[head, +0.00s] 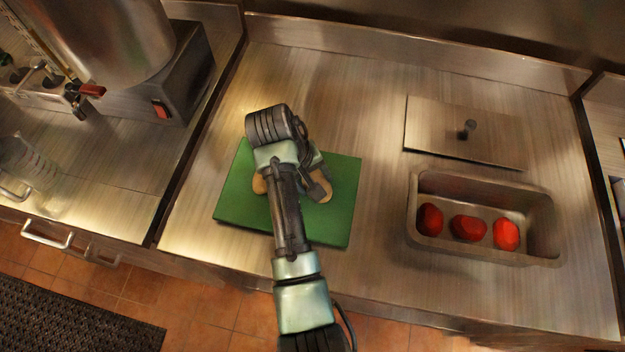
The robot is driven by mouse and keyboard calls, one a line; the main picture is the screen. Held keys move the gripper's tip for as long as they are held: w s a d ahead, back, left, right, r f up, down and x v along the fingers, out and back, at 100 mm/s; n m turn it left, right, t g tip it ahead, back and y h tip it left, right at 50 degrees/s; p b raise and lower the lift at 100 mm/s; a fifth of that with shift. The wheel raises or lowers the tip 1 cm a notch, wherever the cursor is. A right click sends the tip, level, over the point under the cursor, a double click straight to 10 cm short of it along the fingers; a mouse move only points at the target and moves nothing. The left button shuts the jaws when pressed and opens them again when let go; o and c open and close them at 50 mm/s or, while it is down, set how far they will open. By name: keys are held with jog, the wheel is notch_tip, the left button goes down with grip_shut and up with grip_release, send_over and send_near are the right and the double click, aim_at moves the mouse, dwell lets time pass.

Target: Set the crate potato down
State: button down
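My arm reaches over a green cutting board (235,205) on the steel counter. My gripper (318,186) is low over the board, largely hidden behind my own forearm and wrist. A tan-brown potato-like shape (323,196) shows at the gripper's right side, close to or touching its dark finger. Another tan-brown piece (259,185) shows to the left of my forearm, over the board. I cannot tell whether the gripper is shut on either one, or whether they rest on the board. No crate is clearly seen.
A steel pan (540,222) with red, tomato-like items (469,228) stands at the right. Its flat lid (450,138) lies behind it. A large steel appliance (165,95) stands at upper left. Counter between board and pan is clear.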

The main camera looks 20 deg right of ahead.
jog(key=shift+f, duration=0.9)
jog(key=shift+f, duration=0.15)
jog(key=shift+c, duration=0.7)
grip_release()
jog(key=shift+r, duration=0.2)
jog(key=p+v, duration=0.1)
jog(key=v, duration=1.1)
